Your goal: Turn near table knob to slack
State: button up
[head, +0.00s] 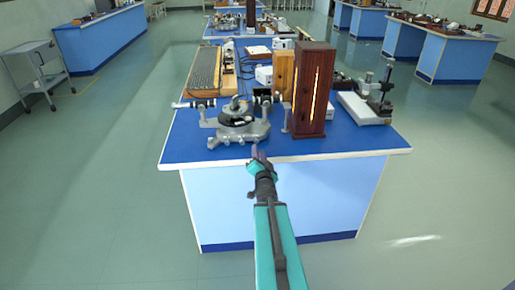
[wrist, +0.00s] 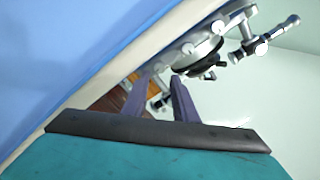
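The spectrometer (head: 238,127) stands near the front edge of the blue bench top. It has a grey base, a dark round table (head: 238,112) and a telescope tube pointing left. It also shows in the wrist view (wrist: 205,52), tilted, beyond the fingertips. Small grey knobs or feet stick out of its base; one shows in the wrist view (wrist: 187,48). I cannot tell which is the near table knob. My gripper (head: 260,154) is at the bench's front edge, just in front of the spectrometer. In the wrist view its two purple fingers (wrist: 161,80) are apart, with nothing held between them.
A tall dark wooden box (head: 314,92) with a glowing slit stands right of the spectrometer. A white-based instrument (head: 366,107) is further right. A long slatted board (head: 203,72) lies behind. Floor is free around the blue bench (head: 280,200); a trolley (head: 36,72) stands far left.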

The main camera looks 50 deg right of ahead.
aim_at(257, 142)
jog(key=shift+w+d+f+b, duration=0.15)
jog(key=shift+w+d+b, duration=0.3)
jog(key=shift+b, duration=2.25)
jog(key=shift+w+d+r, duration=0.2)
jog(key=shift+w+d, duration=0.05)
jog(key=shift+x, duration=2.4)
grip_shut()
